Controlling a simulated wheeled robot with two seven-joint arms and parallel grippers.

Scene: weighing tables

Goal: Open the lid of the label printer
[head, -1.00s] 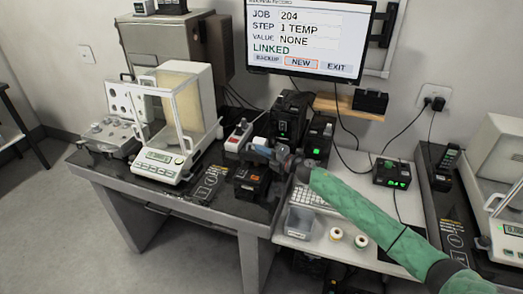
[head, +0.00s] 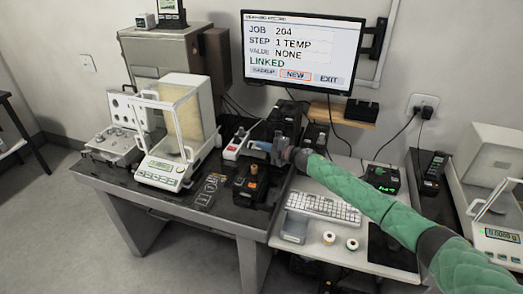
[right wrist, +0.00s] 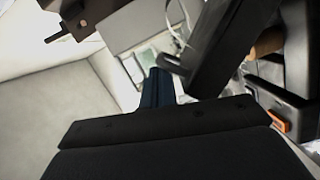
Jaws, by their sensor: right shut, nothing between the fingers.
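The label printer (head: 247,190) looks to be the small black box with an orange-brown part on top, near the right end of the dark table. In the right wrist view, a black box with an orange tab (right wrist: 278,121) and a brown rounded part shows at the right. A dark slab (right wrist: 225,45) stands tilted beside it; I cannot tell for sure whether this is the raised lid. My right gripper (head: 262,147) is shut and empty, just behind and above the printer. Its blue fingers (right wrist: 158,84) lie close beside the slab; contact is unclear. My left gripper is out of view.
A balance with a glass case (head: 175,140) stands to the left. A tall black device (head: 285,118) is close behind my right gripper. A red-and-white device (head: 234,147) lies just left of it.

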